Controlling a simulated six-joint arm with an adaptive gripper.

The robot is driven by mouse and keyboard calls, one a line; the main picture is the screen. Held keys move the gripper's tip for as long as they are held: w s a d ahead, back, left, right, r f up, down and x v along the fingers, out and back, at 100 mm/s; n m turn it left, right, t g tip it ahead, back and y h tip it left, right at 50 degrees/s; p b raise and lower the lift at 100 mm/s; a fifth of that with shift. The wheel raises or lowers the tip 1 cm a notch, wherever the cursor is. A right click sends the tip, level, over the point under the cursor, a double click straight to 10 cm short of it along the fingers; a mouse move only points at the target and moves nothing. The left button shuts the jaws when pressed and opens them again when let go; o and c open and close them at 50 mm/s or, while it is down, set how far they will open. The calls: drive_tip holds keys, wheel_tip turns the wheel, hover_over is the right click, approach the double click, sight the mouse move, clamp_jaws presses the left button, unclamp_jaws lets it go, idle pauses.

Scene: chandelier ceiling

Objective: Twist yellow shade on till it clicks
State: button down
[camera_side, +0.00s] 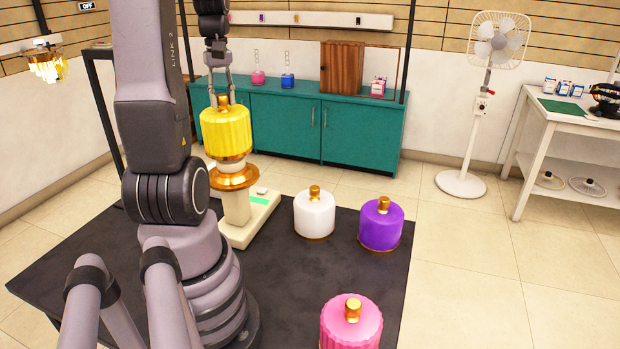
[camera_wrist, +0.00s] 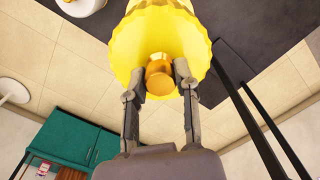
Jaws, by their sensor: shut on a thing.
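The yellow shade (camera_side: 226,133) is a fluted drum with a gold knob on top, held upright by my gripper (camera_side: 222,101). In the wrist view my gripper (camera_wrist: 158,76) has its two fingers closed on the gold knob (camera_wrist: 159,74) of the yellow shade (camera_wrist: 128,42). Below the shade in the side view is a cream lamp stand (camera_side: 236,207) with a gold collar (camera_side: 234,177) and a pale bulb-like part. The shade sits directly above this part. I cannot tell whether the shade and the stand are engaged.
A white shade (camera_side: 314,215), a purple shade (camera_side: 381,224) and a pink shade (camera_side: 350,325) stand on the dark mat (camera_side: 285,270) to the right of the stand. A teal cabinet (camera_side: 292,130) is behind. A white fan (camera_side: 483,110) and a white table (camera_side: 545,140) are at the right.

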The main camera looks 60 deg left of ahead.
sight(224, 113)
drive_tip(key=shift+f, duration=3.25)
drive_tip(key=m, duration=0.5)
drive_tip(key=shift+f+m, duration=0.1)
drive_tip(key=shift+m, duration=0.3)
drive_tip(key=m, duration=0.7)
drive_tip(key=shift+m, duration=0.3)
drive_tip(key=c, duration=0.8)
unclamp_jaws()
drive_tip(key=shift+o, duration=0.2)
